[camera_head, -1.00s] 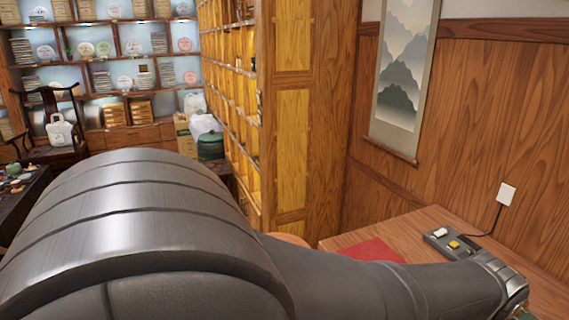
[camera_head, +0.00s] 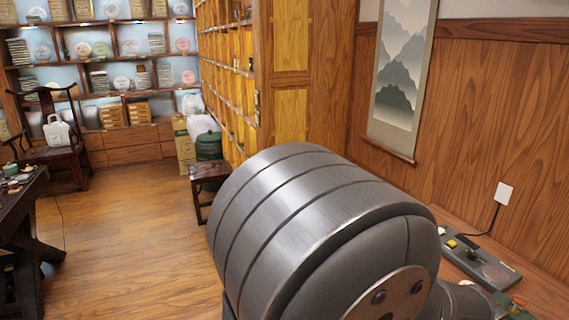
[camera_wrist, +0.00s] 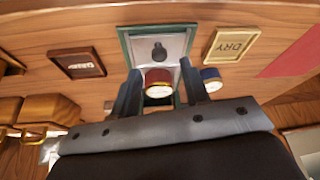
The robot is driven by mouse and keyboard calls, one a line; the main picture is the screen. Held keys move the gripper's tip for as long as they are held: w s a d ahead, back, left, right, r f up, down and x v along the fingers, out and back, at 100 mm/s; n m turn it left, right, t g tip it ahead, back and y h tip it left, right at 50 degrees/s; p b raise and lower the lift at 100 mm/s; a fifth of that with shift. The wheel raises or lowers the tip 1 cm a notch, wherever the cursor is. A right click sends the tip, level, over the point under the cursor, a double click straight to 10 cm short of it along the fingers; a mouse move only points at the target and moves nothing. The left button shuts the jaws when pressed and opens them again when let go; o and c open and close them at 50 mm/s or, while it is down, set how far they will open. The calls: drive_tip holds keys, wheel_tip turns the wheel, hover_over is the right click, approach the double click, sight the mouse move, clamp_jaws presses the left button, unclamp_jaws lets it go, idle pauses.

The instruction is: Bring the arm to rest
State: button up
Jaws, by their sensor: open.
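My gripper (camera_wrist: 160,67) shows in the wrist view with its two dark fingers spread apart. A small red round item with a pale face (camera_wrist: 158,78) shows between the fingers, and I see no finger closed on it; its distance from them is hard to tell. A blue round item with a pale face (camera_wrist: 210,80) is just right of the right finger. Beyond the fingertips is a green-edged box (camera_wrist: 124,40) with a pale inside and a dark rounded piece (camera_wrist: 158,50) in it. In the head view my arm fills the lower middle and my gripper is hidden.
Wooden trays flank the box: one marked DRY (camera_wrist: 231,44) at right, one with unclear lettering (camera_wrist: 77,62) at left. A red mat (camera_wrist: 290,55) lies at right. A grey device (camera_head: 485,262) sits on the table by the wall. Floor (camera_head: 125,240) is open left of my arm.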

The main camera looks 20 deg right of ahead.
drive_tip(key=x, duration=0.4)
drive_tip(key=shift+f, duration=0.15)
drive_tip(key=d, duration=0.2)
drive_tip(key=shift+d, duration=0.65)
idle(0.6)
